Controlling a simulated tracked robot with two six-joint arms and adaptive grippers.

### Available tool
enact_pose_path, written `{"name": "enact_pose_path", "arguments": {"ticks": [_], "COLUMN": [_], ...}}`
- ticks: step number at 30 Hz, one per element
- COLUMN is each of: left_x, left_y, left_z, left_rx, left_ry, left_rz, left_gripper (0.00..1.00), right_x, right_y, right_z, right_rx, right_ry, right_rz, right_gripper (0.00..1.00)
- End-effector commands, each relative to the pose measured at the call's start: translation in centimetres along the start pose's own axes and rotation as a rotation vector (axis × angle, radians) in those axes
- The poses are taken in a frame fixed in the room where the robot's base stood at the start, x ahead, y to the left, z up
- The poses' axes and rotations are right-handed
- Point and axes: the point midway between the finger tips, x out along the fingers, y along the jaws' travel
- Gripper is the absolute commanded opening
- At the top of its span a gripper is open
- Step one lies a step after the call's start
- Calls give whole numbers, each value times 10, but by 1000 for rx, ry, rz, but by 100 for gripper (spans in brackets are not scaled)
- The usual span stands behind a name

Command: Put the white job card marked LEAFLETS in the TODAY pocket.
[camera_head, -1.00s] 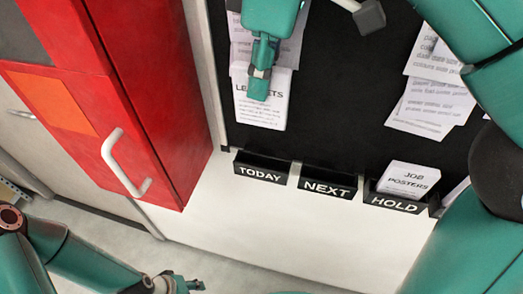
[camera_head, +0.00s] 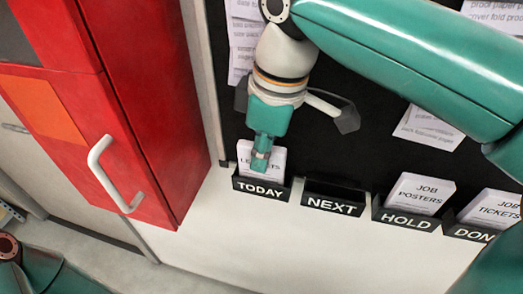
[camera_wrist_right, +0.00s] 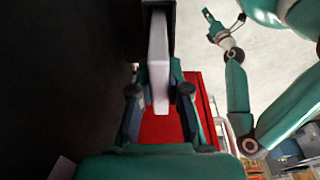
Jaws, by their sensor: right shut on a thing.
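The white LEAFLETS job card (camera_head: 277,165) stands upright with its lower part hidden inside the black TODAY pocket (camera_head: 260,191). My right gripper (camera_head: 261,160) is shut on the card's face side and covers part of its lettering. In the right wrist view the card shows edge-on (camera_wrist_right: 159,75) between the fingers of my right gripper (camera_wrist_right: 160,95), close to the dark board. My left gripper is not in the head view; the right wrist view shows it (camera_wrist_right: 212,22) apart from the board, its jaws too small to judge.
The NEXT pocket (camera_head: 332,208) is empty. The HOLD pocket (camera_head: 407,221) holds a JOB POSTERS card (camera_head: 418,192), and the DONE pocket (camera_head: 470,233) a JOB TICKETS card (camera_head: 493,207). A red cabinet (camera_head: 140,120) with a white handle stands at left. Papers hang on the black board.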

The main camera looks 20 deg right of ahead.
Motion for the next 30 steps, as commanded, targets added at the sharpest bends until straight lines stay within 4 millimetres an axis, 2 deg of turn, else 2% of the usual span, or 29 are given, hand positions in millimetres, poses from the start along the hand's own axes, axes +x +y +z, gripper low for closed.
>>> {"name": "enact_pose_path", "arguments": {"ticks": [5, 6, 10, 22, 26, 30], "left_x": [2, 1, 1, -1, -4, -10], "left_y": [-1, 0, 0, 0, 2, 4], "left_z": [0, 0, 0, 0, 0, 0], "left_rx": [0, 0, 0, 0, 0, 0], "left_ry": [0, 0, 0, 0, 0, 0], "left_rz": [0, 0, 0, 0, 0, 0], "left_gripper": [40, 40, 40, 40, 40, 40], "right_x": [3, 2, 2, -4, -20, -47], "right_y": [0, 0, 0, 0, 0, 0], "right_z": [1, 0, 0, -1, -1, -2], "right_rx": [0, 0, 0, -1, -1, -1], "right_ry": [0, 0, 0, 1, 2, 3], "right_rz": [0, 0, 0, 0, 1, 1], "right_gripper": [0, 21, 41, 41, 41, 41]}}
